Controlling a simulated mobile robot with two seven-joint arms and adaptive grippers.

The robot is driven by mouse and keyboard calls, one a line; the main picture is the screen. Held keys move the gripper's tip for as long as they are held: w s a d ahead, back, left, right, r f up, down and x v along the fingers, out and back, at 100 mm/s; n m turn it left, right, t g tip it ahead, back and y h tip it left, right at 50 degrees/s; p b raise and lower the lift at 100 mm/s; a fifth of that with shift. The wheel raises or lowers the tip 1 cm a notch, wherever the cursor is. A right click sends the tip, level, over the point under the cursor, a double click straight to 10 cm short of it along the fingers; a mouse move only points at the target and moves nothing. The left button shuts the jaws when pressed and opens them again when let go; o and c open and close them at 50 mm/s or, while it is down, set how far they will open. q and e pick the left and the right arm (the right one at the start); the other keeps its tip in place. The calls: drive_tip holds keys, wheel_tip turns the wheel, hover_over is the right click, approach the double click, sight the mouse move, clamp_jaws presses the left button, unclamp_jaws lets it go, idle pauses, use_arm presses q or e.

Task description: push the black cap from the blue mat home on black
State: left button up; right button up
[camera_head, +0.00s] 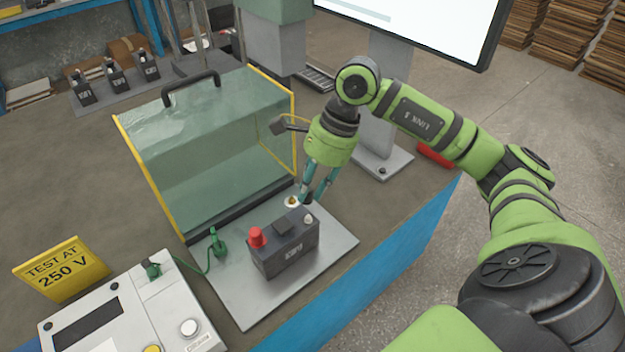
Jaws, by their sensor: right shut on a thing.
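A dark battery (285,254) stands on the grey metal plate (338,244). A red cap (256,237) covers its left post; its right post (308,219) shows bare and pale. My right gripper (309,200) points down just behind and above the battery's right end. It is shut on a small dark thing, apparently the black cap (304,201), mostly hidden by the fingers. The cap appears apart from the right post, but the exact gap is unclear. I cannot make out a blue mat. My left gripper is not in view.
A clear shield with a black handle (191,88) stands behind the plate. A green clip (219,244) and cable run to the tester (130,312). A yellow sign (63,270) stands left. A red mat (437,157) lies at the right edge. Several batteries stand back left.

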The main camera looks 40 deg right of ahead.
sight(308, 217)
drive_tip(key=shift+d+f+m, duration=0.15)
drive_tip(key=shift+d+m, duration=0.05)
drive_tip(key=shift+m, duration=0.1)
drive_tip(key=shift+f+b, duration=0.95)
drive_tip(key=shift+f, duration=0.3)
drive_tip(key=shift+f+b, duration=0.4)
drive_tip(key=shift+f, duration=0.4)
drive_tip(key=shift+w+b, duration=0.1)
drive_tip(key=shift+b, duration=0.3)
drive_tip(key=shift+f+b, duration=1.45)
drive_tip(key=shift+b, duration=0.2)
idle(1.2)
drive_tip(key=o, duration=1.4)
drive_tip(key=shift+r, duration=0.15)
